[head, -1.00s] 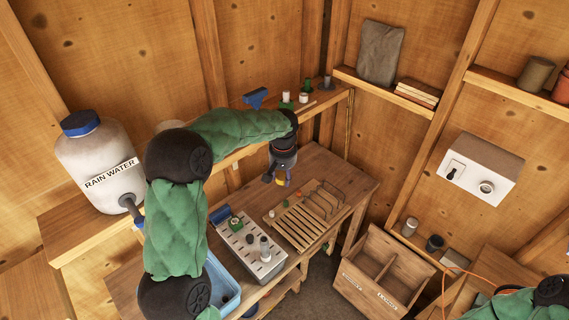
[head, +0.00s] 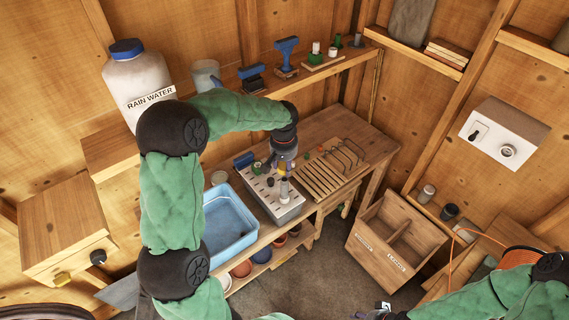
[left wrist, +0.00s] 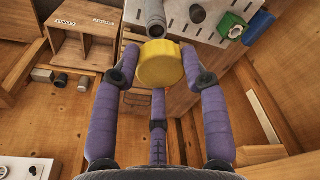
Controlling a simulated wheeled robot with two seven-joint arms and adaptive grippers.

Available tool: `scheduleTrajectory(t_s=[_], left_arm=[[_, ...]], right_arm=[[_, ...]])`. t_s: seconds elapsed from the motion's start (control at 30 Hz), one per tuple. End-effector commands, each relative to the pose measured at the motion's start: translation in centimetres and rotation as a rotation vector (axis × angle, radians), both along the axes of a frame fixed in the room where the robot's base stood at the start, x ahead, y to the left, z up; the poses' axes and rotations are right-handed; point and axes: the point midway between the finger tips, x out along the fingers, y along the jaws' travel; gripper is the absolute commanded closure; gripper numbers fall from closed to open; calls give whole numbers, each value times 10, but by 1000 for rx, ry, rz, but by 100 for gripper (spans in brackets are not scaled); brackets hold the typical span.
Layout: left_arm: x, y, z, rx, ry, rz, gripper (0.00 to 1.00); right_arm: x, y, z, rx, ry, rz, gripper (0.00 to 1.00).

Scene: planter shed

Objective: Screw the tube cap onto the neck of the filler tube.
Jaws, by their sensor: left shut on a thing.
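My left gripper (head: 283,160) is shut on the yellow tube cap (left wrist: 160,65), which sits between its purple fingers in the left wrist view. The grey filler tube (left wrist: 152,18) shows just beyond the cap in that view, its near end close to the cap; I cannot tell whether they touch. My right gripper (head: 381,311) is only partly in view at the bottom edge, too small to read.
A green piece (head: 257,167) sits on the rack. A slatted wooden tray (head: 322,180) lies right of the rack, and a blue basin (head: 228,222) stands to its left. A divided wooden crate (head: 395,238) stands on the floor at right. The bench's far right end is clear.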

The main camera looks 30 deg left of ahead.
Motion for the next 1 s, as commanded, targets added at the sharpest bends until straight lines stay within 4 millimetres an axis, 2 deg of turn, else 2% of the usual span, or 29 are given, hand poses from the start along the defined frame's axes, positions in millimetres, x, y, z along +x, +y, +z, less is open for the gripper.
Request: scheduleTrajectory(t_s=[0.17, 0.6, 1.0], left_arm=[[0, 0, -5, -1, 4, 1, 73], [0, 0, -39, 0, 3, 0, 73], [0, 0, -42, -1, 2, 1, 73]], right_arm=[[0, 0, -5, 0, 0, 0, 49], [0, 0, -31, 0, 1, 0, 49], [0, 0, -33, 0, 1, 0, 49]])
